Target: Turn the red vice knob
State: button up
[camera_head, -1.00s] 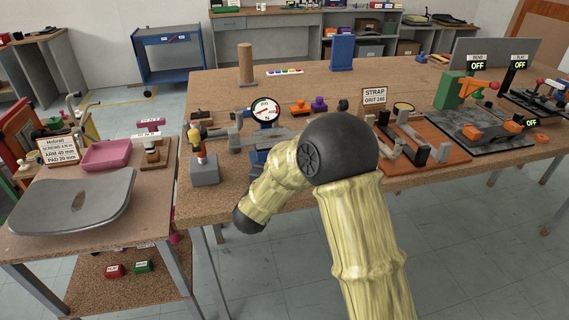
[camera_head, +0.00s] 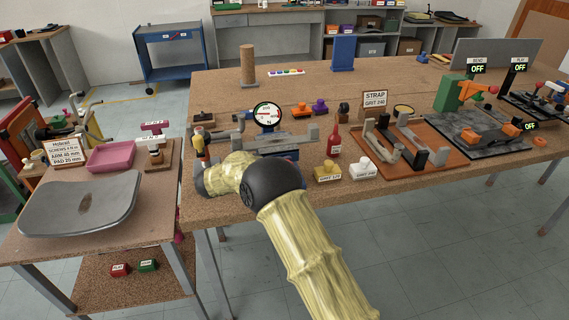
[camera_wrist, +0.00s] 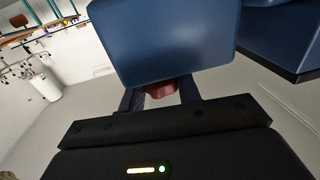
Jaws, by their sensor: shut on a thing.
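The red vice knob (camera_wrist: 161,90) shows in the wrist view, just below the blue vice body (camera_wrist: 165,40), which covers part of it. My gripper (camera_wrist: 160,94) is shut on the knob, with one dark finger on each side. In the head view the vice (camera_head: 290,141) stands at the front left of the bench, with grey jaws and a blue base. My pale yellow arm reaches in front of it. The knob and my gripper are hidden there behind the arm.
A dial gauge (camera_head: 267,115) stands behind the vice. A red bottle (camera_head: 334,141), a yellow block (camera_head: 327,172) and a white block (camera_head: 363,169) stand to its right. A side table with a grey seat shell (camera_head: 82,203) is at the left.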

jog(key=shift+s+f+m+g+h, duration=0.15)
jog(key=shift+m+g+h, duration=0.25)
jog(key=shift+m+g, duration=0.45)
jog(key=shift+g, duration=0.65)
jog(key=o, duration=1)
jog(key=shift+d, duration=0.1)
jog(key=shift+v, duration=3.8)
